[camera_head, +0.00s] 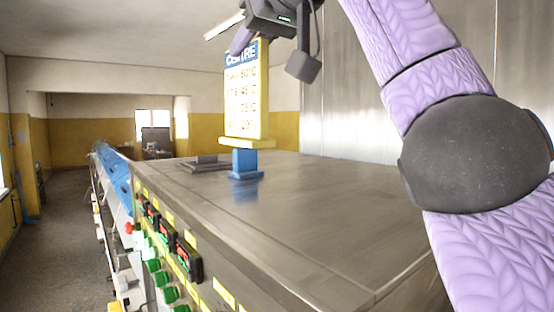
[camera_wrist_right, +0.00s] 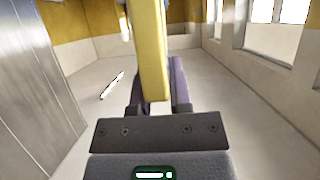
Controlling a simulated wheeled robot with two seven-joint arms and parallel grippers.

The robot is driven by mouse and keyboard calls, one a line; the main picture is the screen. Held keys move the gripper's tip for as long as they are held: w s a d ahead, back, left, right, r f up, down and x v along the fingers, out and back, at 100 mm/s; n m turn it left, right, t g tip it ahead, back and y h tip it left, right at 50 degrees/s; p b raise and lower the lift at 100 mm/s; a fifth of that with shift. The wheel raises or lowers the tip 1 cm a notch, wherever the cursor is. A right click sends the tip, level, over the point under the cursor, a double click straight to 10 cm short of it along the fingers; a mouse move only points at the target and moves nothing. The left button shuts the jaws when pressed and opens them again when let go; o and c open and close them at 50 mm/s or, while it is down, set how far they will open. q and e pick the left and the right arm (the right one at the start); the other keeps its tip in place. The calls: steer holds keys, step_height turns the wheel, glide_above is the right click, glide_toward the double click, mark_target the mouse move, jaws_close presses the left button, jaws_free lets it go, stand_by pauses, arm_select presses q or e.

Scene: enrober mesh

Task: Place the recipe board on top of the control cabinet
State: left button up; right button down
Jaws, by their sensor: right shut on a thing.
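The recipe board (camera_head: 243,95) is a white panel in a yellow frame with a blue header and printed lines of text. Below it are a yellow ledge and a blue post with a blue foot. My right gripper (camera_head: 248,38) is shut on the board's top edge, and the board hangs upright. In the right wrist view, the board's yellow edge (camera_wrist_right: 153,60) runs between the purple fingers (camera_wrist_right: 158,100). The foot is over the steel top of the control cabinet (camera_head: 310,215), at or very near the surface; I cannot tell whether it touches. My left gripper is not in view.
A low grey metal fitting (camera_head: 204,164) lies on the cabinet top, left of the blue foot. The near top is clear. A steel wall (camera_head: 400,120) stands behind.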

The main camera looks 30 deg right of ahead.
mark_target(247, 139)
steer(key=f, duration=0.9)
steer(key=shift+a+f, duration=0.15)
steer(key=shift+a, duration=0.05)
steer(key=shift+f, duration=0.25)
steer(key=c, duration=0.6)
jaws_free()
steer(key=shift+o, duration=0.2)
steer(key=shift+r, duration=0.1)
steer(key=shift+s+r+b, duration=0.2)
steer(key=shift+s+b, duration=0.1)
steer(key=b+v, duration=0.2)
steer(key=v, duration=0.9)
steer(key=shift+b, duration=0.3)
steer(key=shift+s+r, duration=0.1)
steer(key=shift+r, duration=0.05)
